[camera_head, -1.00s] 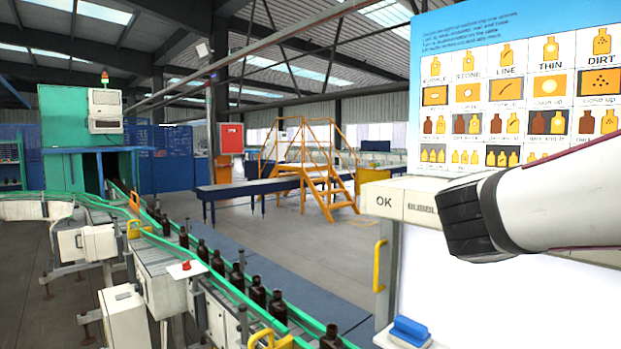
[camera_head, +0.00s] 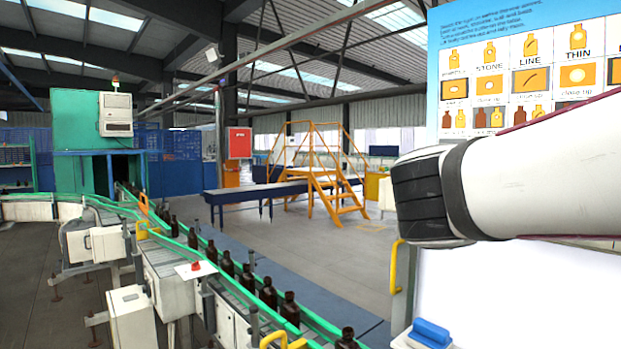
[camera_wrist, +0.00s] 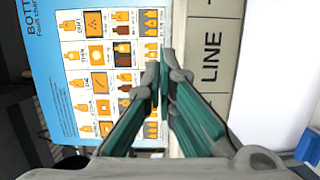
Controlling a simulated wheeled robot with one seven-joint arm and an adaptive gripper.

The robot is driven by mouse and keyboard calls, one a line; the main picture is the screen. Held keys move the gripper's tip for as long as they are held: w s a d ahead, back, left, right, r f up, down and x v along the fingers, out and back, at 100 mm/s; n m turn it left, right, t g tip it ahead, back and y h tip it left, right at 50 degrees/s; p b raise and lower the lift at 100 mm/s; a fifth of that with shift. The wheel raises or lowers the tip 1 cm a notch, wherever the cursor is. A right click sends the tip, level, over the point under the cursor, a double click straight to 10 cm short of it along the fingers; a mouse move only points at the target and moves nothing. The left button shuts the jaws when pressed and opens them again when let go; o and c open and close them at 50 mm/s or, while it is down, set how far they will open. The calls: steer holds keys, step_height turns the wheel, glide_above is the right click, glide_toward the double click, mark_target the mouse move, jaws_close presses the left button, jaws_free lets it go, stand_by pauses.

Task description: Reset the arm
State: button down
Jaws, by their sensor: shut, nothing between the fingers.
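My gripper (camera_wrist: 164,75) is seen in the wrist view with its two fingers drawn together at the tips and nothing between them. Behind the fingers are the blue-edged bottle fault chart (camera_wrist: 68,75) and a pale panel lettered LINE (camera_wrist: 211,85), both turned sideways. In the head view my arm reaches in from the right, in front of the chart (camera_head: 480,40) and the white board below it; the gripper's fingers do not show there.
Amber bottles (camera_head: 268,292) stand in a row on the green-railed conveyor (camera_head: 215,285) at the left. A blue-handled object (camera_head: 431,333) sits low near the white board. Yellow steps (camera_head: 325,185) stand farther back, with open floor before them.

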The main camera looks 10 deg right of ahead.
steer(key=s+a+f+g+y, duration=0.1)
steer(key=s+a+f+y, duration=0.15)
steer(key=f, duration=0.35)
steer(key=s+a+f+m+y, duration=0.1)
steer(key=s+a+f+y, duration=0.1)
steer(key=f+y, duration=0.3)
steer(key=s+a+f+g+y, duration=0.1)
steer(key=s+a+f+y, duration=0.1)
steer(key=f, duration=0.6)
steer(key=a+f+m+t+y, duration=0.1)
steer(key=a+f+y, duration=0.1)
steer(key=a, duration=0.3)
steer(key=a+f+m+y, duration=0.1)
steer(key=a+f+y, duration=0.2)
steer(key=a+y, duration=0.2)
steer(key=shift+s+a+f+m+t+b, duration=0.25)
steer(key=shift+a+m+t+b, duration=0.05)
steer(key=shift+m+t+b, duration=0.1)
steer(key=shift+y, duration=0.25)
